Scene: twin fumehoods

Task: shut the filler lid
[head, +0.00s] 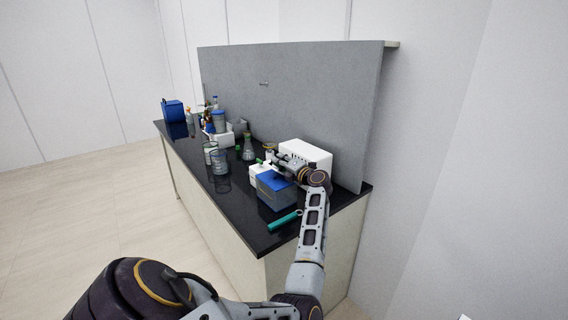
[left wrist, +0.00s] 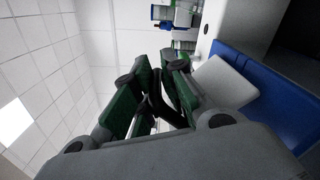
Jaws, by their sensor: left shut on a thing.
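My left gripper (head: 280,161) is over the counter, just above a blue-lidded grey box (head: 277,192) and a white box (head: 257,180), in front of a white machine (head: 312,156). In the left wrist view its green-padded fingers (left wrist: 155,95) are close together with dark curved parts between them. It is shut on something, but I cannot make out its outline. In that view a white piece (left wrist: 228,80) lies close beside the fingers, with a blue surface (left wrist: 262,95) beyond it. I cannot tell which part is the filler lid. My right gripper is out of view.
The black counter (head: 237,207) holds glass beakers (head: 220,160), a flask (head: 249,148) and, at the far end, a blue box (head: 173,110). A teal tool (head: 284,220) lies near the front edge. A grey panel (head: 300,100) stands behind.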

